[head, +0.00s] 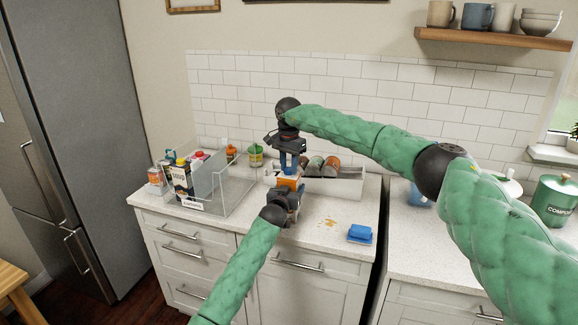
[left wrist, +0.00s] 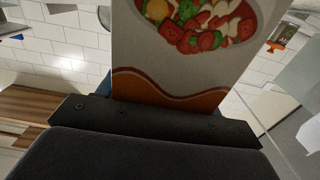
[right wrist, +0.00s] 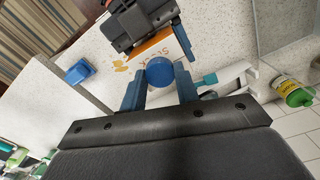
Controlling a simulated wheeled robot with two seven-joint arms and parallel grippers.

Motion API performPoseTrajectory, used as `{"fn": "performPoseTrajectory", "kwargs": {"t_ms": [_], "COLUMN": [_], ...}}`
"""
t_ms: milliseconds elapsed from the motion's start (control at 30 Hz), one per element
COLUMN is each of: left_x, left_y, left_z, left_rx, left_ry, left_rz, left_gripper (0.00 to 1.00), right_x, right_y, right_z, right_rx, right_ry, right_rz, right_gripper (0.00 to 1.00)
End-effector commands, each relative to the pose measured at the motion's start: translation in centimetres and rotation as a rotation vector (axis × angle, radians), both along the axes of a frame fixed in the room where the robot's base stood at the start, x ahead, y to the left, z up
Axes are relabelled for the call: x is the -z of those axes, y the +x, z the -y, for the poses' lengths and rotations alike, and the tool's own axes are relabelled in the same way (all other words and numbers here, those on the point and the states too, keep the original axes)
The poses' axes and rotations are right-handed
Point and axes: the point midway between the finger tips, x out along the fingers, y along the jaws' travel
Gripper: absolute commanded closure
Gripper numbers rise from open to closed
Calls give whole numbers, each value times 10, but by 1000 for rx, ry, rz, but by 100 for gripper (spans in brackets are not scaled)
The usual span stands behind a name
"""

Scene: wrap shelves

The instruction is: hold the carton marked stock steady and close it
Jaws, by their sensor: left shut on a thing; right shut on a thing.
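The stock carton (head: 289,183), white and orange, stands on the counter in the head view. My left gripper (head: 287,197) is shut on the carton's lower body from the front. My right gripper (head: 289,160) reaches down from above and is shut on a round blue cap (right wrist: 160,72). The cap is at the carton's top; whether it is seated or just above the opening I cannot tell.
A clear bin (head: 230,196) with several cartons stands to the left. A white tray (head: 345,187) with cans lies behind and right of the carton. A blue sponge (head: 361,233) and yellow-brown spots (head: 328,223) are on the front right of the counter.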

Motion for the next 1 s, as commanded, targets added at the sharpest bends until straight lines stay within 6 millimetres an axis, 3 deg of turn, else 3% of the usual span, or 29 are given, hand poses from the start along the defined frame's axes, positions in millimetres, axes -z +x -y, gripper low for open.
{"fn": "performPoseTrajectory", "kwargs": {"t_ms": [1000], "left_x": [0], "left_y": [-1], "left_z": [1], "left_rx": [1], "left_ry": [1], "left_rz": [0], "left_gripper": [98], "right_x": [0], "right_y": [2], "right_z": [-1], "right_rx": [1447], "right_ry": [2], "right_rz": [1], "right_gripper": [90]}}
